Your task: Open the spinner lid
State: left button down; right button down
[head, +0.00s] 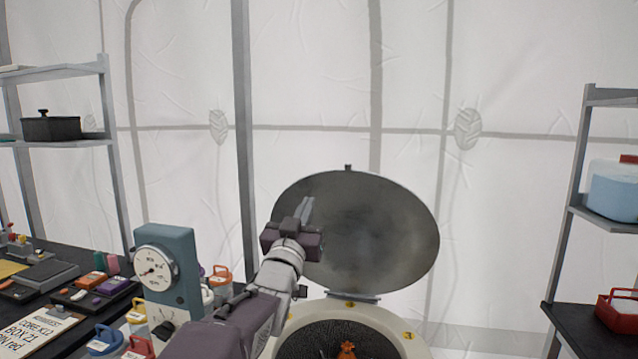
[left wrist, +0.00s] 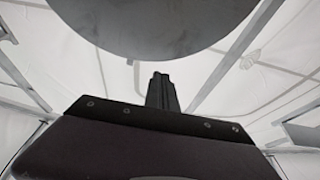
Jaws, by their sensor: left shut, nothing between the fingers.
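The spinner lid (head: 385,235) is a round dark grey disc. It stands raised and tilted back on a hinge at the rear of the spinner. The spinner (head: 295,325) is a cream drum with a dark inside, and an orange item (head: 347,351) shows in it. My left gripper (head: 306,208) is shut and empty, in front of the left part of the lid in the head view. In the left wrist view the shut fingers (left wrist: 161,92) point up below the lid's edge (left wrist: 150,45). I cannot tell whether they touch the lid. My right gripper is not in view.
A blue-grey box with a dial (head: 165,275) stands left of the spinner. Several coloured weights or containers and a written card (head: 38,330) lie on the left table. Shelves stand at both sides; the right one holds a blue container (head: 612,195) and red basket (head: 618,312).

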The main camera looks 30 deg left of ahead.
aim_at(321, 174)
pick_arm(q)
jog(key=p+x, duration=0.3)
jog(key=x, duration=0.7)
jog(key=shift+w, duration=0.4)
